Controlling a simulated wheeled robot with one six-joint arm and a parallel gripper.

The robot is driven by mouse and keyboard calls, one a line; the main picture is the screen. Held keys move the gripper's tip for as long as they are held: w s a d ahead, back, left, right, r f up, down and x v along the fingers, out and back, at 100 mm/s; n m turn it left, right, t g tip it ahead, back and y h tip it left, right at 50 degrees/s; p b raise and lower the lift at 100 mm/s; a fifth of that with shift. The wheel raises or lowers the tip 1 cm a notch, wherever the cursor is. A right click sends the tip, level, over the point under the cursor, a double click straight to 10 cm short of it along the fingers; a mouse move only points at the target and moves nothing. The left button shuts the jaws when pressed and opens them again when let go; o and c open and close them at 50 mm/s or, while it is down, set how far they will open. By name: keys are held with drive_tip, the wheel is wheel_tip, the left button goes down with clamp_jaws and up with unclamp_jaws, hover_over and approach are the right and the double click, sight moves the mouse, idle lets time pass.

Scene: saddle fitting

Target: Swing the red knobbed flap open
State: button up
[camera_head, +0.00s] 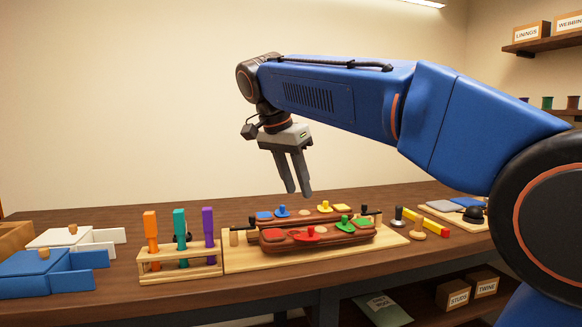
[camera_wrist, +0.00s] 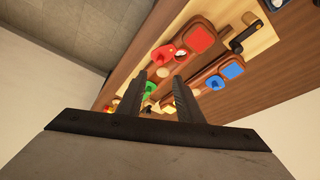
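The red knobbed flap (camera_head: 306,234) lies on the front brown saddle piece (camera_head: 325,244), left of its middle, beside a red square pad (camera_head: 272,233). In the wrist view the red flap (camera_wrist: 164,54) and red pad (camera_wrist: 202,38) show beyond my fingertips. Whether the flap is fully flat is too small to tell. My gripper (camera_head: 298,192) points down above the saddle pieces, clear of them, with nothing between its fingers. Its two fingers (camera_wrist: 159,82) stand apart with a gap in the wrist view.
Green (camera_head: 345,224), blue (camera_head: 282,210) and yellow (camera_head: 324,206) knobbed flaps sit close by on the saddle pieces. A wooden rack (camera_head: 180,264) with upright tool handles stands left. Blue (camera_head: 40,276) and white boxes stand farther left; a yellow bar (camera_head: 431,229) lies right.

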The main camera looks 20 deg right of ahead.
drive_tip(key=shift+v, duration=2.5)
drive_tip(key=s+d+f+n+t+y, duration=0.1)
drive_tip(key=s+d+f+n, duration=0.2)
drive_tip(key=s+f, duration=0.5)
drive_tip(key=s+d+f+n+y, duration=0.1)
drive_tip(key=s+d+f+n, duration=0.2)
drive_tip(key=s+f, duration=0.6)
drive_tip(key=s+d+f+n+t+y, duration=0.1)
drive_tip(key=s+d+f+n, duration=0.3)
drive_tip(key=f, duration=1.5)
drive_tip(key=s+n, duration=0.2)
drive_tip(key=s, duration=0.2)
drive_tip(key=shift+s+f+t+y, duration=0.25)
drive_tip(key=shift+t+y, duration=0.05)
drive_tip(key=shift+y, duration=0.1)
